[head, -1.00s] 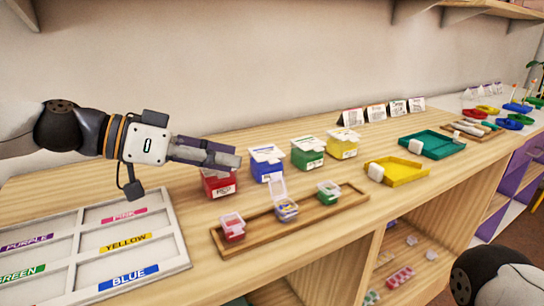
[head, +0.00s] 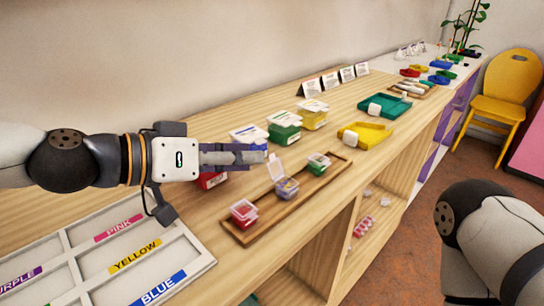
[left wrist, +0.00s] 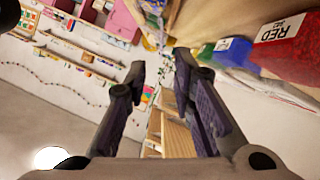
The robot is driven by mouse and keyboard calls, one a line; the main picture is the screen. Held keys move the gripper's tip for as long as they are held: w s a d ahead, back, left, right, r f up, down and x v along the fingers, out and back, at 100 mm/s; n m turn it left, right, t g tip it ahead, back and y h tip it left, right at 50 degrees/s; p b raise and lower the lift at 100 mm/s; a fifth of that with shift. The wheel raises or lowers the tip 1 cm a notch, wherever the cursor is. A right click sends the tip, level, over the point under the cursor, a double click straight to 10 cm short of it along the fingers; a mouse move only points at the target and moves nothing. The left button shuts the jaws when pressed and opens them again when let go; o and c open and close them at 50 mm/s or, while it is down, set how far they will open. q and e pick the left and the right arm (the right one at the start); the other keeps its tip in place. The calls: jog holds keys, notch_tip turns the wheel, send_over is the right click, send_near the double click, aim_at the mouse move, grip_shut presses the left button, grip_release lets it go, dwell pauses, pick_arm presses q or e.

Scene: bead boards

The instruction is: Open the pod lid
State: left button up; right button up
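Three small clear-lidded pods stand in a row on a narrow wooden tray (head: 262,228). The red pod (head: 243,213) is nearest and its lid looks down. The purple-blue pod (head: 287,188) in the middle has its clear lid (head: 275,168) standing up. The green pod (head: 318,163) is farthest and its lid looks down. My left gripper (head: 264,153) points right, behind the tray and in front of the blue box, near the raised lid. The left wrist view shows its fingers (left wrist: 157,75) apart and nothing between them. My right gripper is out of view.
Red (head: 211,181), blue (head: 249,135), green (head: 284,127) and yellow (head: 313,115) boxes stand behind the tray. A white sorting tray (head: 205,258) lies at front left. Yellow (head: 378,137) and teal (head: 396,107) trays lie farther right. My right arm is at the lower right.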

aim_at(269, 156)
pick_arm(q)
jog(key=x, duration=0.6)
jog(key=shift+w+d+f+b, duration=0.1)
jog(key=shift+w+d+b, duration=0.1)
jog(key=shift+b, duration=0.15)
grip_shut()
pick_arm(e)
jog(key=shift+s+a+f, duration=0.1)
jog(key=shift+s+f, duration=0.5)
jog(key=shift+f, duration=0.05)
pick_arm(q)
jog(key=shift+s+d+r+m+t+y+p, duration=0.1)
jog(key=shift+s+r+m+t+y+p, duration=0.1)
jog(key=shift+r+m+p, duration=0.25)
jog(key=shift+s+d+r+m+t+y+p, duration=0.1)
jog(key=shift+s+d+r+m+p, duration=0.1)
jog(key=shift+m+p, duration=0.3)
jog(key=shift+w+f, duration=0.1)
jog(key=shift+f, duration=0.4)
jog(key=shift+a, duration=0.1)
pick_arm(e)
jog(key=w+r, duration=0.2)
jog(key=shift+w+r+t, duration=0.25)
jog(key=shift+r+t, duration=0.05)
